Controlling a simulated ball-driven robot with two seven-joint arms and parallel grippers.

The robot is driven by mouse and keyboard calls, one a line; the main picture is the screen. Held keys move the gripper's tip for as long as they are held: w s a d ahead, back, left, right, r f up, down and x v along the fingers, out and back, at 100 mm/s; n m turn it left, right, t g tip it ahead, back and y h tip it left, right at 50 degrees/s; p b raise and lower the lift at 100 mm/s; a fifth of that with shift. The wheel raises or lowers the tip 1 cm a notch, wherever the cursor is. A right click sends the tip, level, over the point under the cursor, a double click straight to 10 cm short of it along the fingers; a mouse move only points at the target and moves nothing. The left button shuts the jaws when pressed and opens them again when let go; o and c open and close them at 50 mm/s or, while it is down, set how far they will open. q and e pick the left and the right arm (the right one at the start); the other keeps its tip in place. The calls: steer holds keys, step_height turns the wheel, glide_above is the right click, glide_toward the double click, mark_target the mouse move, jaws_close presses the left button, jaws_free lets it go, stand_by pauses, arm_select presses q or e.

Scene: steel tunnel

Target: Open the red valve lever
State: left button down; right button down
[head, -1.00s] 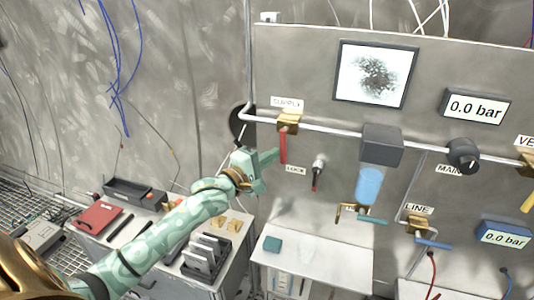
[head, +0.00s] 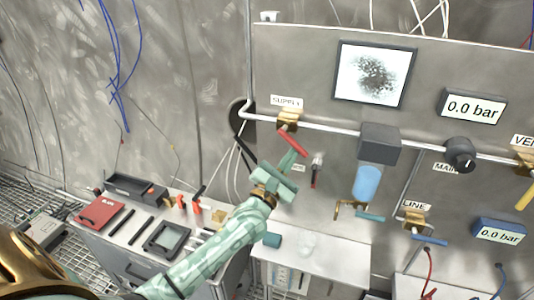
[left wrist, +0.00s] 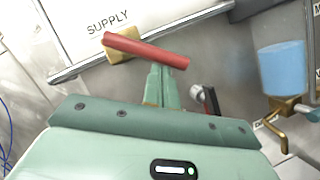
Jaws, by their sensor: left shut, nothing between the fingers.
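The red valve lever (head: 293,143) hangs from the brass SUPPLY valve (head: 287,118) on the grey panel. It slants down and to the right in the head view. My left gripper (head: 291,157) is shut and empty, with its fingertips at the lever's lower part. In the left wrist view, the lever (left wrist: 145,50) crosses just beyond the tips of the closed fingers (left wrist: 160,75). The tips seem to touch it or lie very close; the exact contact is hidden. My right gripper is not in view.
A red-handled lock fitting (head: 316,170) is just right of the gripper. A grey pipe (head: 340,129) runs right to a box with a blue bowl (head: 367,183). A small bench (head: 330,255) stands below. A tool table (head: 125,230) is at left.

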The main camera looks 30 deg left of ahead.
arm_select(q)
steer(key=shift+w+d+r+n+y+b, duration=0.1)
steer(key=shift+d+r+n+y+b, duration=0.3)
steer(key=shift+n+y, duration=1)
steer(key=shift+w+d+r+n+y+b, duration=0.15)
steer(key=shift+d+r+n+y, duration=0.45)
steer(key=shift+n, duration=1.6)
steer(key=shift+w+d+r+n+y+b, duration=0.1)
steer(key=shift+d+r+n+y+b, duration=0.3)
steer(key=shift+n+y, duration=1)
steer(key=shift+d+n, duration=0.1)
steer(key=shift+n, duration=0.5)
steer(key=s+d+f+b, duration=0.1)
steer(key=s+f+b, duration=0.5)
steer(key=s+f, duration=0.2)
steer(key=shift+d, duration=0.25)
steer(key=shift+d, duration=0.15)
